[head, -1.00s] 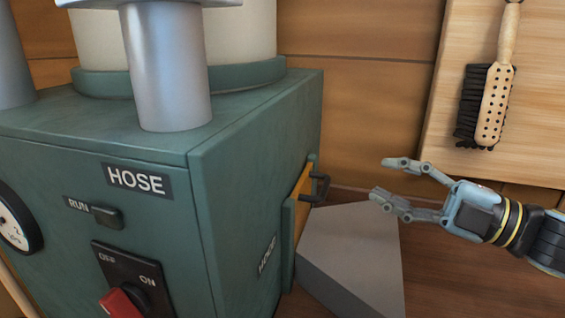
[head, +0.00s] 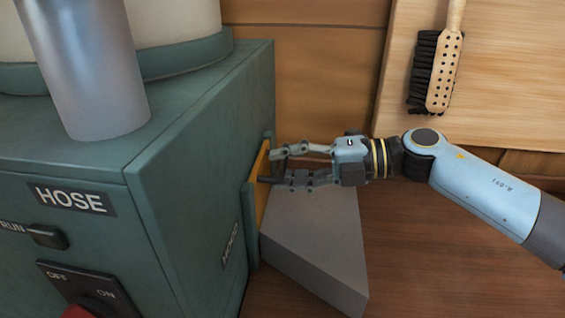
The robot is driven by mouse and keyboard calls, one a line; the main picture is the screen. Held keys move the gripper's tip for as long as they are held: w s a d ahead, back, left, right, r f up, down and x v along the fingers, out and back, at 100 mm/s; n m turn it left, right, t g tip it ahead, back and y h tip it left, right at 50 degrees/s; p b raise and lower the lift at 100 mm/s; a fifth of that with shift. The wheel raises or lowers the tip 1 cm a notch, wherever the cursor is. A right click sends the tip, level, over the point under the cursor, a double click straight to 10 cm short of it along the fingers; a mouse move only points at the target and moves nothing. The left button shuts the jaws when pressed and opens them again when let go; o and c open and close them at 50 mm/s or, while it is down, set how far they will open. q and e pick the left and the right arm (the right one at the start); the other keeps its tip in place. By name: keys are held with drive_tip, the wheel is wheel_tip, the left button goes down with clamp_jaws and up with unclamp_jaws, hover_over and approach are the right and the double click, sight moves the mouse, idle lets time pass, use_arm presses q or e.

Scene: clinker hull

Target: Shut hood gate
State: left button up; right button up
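The gate is an orange-yellow plate (head: 262,186) set in a green frame on the right side of the green machine (head: 190,170). Its dark handle (head: 268,178) sticks out to the right. My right gripper (head: 280,168) is at the handle, one finger above it and one below. The fingers are apart and partly hide the handle; I cannot tell whether they touch it. A side label by the gate is too slanted to read clearly. My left gripper is not in view.
A grey block (head: 315,240) stands right of the machine, below my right gripper. A black-bristled brush (head: 437,70) hangs on a pale board (head: 500,80) at the upper right. The machine's front has a HOSE label (head: 70,198) and a red switch knob (head: 90,310).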

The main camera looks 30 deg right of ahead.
drive_tip(key=shift+w+a, duration=0.25)
drive_tip(key=shift+a, duration=0.05)
drive_tip(key=shift+f, duration=0.1)
drive_tip(key=shift+c, duration=0.4)
clamp_jaws()
